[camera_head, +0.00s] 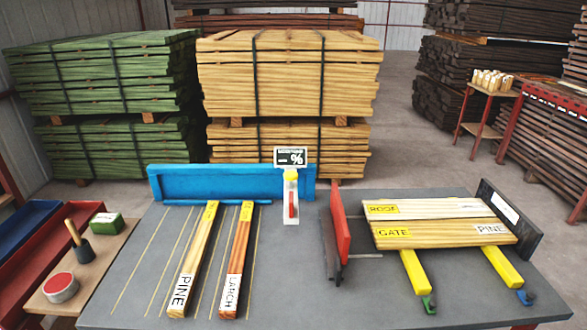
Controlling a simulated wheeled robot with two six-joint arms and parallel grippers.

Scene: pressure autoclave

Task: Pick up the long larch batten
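The larch batten (239,250) is a long reddish-brown strip lying on the grey table (290,285). Its near end carries a white "LARCH" label and its far end a yellow tag by the blue stop board (230,186). A paler batten labelled "PINE" (196,250) lies to its left, apart from it and of similar length. Neither of my grippers is in view, and nothing is seen touching the larch batten.
A meter with a "%" display (290,157) stands behind the table's middle. A red and black upright divider (340,230) stands right of it. Boards marked ROOF (430,208) and GATE (440,234) rest on yellow bars.

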